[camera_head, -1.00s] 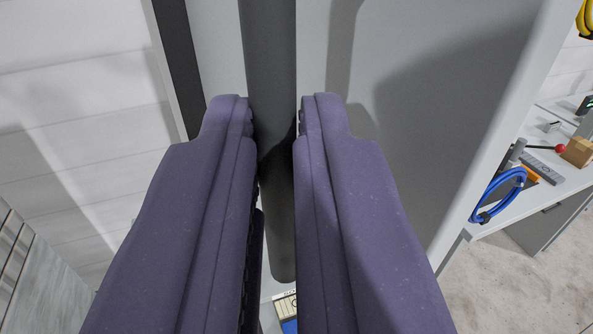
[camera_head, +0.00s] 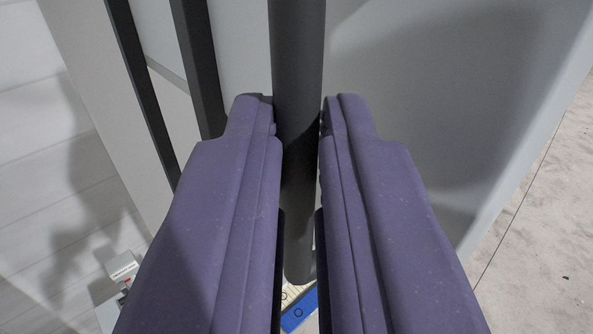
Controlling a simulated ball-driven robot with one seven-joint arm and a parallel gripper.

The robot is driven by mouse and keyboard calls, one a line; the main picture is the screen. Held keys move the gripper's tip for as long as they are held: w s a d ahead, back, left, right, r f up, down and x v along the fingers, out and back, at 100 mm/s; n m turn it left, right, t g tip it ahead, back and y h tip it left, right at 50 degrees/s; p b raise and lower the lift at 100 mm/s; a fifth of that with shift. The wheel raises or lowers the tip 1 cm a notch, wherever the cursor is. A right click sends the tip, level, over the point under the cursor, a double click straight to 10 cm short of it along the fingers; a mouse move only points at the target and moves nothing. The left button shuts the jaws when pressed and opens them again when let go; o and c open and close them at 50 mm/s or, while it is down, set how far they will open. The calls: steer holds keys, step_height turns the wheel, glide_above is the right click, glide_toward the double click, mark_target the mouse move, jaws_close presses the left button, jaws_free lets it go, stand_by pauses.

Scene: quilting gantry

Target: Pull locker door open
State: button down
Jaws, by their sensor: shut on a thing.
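The locker door (camera_head: 420,90) is a light grey panel that fills the middle and right of the view. Its handle (camera_head: 298,50) is a dark grey upright bar, with its lower end showing between my fingers. My gripper (camera_head: 299,118), with two purple padded fingers, is shut on the handle, one finger on each side. A dark strip (camera_head: 200,70) runs along the door's left edge. A second dark strip (camera_head: 143,90) stands further left, with a light grey gap between the two. The inside of the locker is mostly hidden.
A white plank wall (camera_head: 75,170) lies at the left. A small white and red box (camera_head: 122,268) is at the lower left. A blue item (camera_head: 300,312) shows below the handle. Bare pale floor (camera_head: 545,240) is at the right, past the door's edge.

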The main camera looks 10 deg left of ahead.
stand_by(0.4)
steer(key=c, duration=1.3)
jaws_free()
steer(key=shift+w+a+f, duration=0.15)
steer(key=shift+w, duration=0.2)
steer(key=shift+o, duration=0.7)
steer(key=shift+w+a, duration=0.1)
steer(key=shift+w, duration=0.2)
steer(key=shift+s, duration=0.3)
steer(key=s+d, duration=0.1)
steer(key=s, duration=0.6)
steer(key=shift+s, duration=0.35)
